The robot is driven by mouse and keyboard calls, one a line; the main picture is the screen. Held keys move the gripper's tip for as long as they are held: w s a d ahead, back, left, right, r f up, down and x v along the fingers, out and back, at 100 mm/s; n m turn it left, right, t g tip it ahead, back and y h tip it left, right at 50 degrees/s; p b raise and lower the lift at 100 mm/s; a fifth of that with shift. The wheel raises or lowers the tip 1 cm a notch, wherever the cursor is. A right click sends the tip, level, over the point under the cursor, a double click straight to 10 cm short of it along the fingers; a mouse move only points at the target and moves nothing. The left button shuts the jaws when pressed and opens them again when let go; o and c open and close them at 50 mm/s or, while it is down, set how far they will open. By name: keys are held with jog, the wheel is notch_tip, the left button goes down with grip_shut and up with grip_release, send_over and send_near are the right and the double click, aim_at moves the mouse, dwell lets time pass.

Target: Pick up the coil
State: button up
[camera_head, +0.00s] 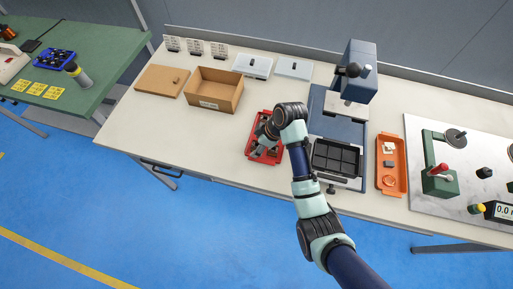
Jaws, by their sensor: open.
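My gripper (259,152) is over a red tray (272,159) near the front of the bench, pointing down into it. The jaws are open. My gripper and wrist cover much of the tray, so its contents are mostly hidden. I cannot make out a coil there, or whether anything lies between the fingers. An orange ring-shaped piece (389,181) lies in the orange tray (404,180) to the right; I cannot tell whether it is a coil.
A blue press-like machine (361,62) and a black compartment tray (336,158) stand right of my arm. A cardboard box (213,101) and brown board (162,81) are at left. Bench surface left of the red tray is clear.

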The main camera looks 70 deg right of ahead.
jog(key=c, duration=1.2)
notch_tip(320, 180, up, 20)
jog(key=p, duration=1)
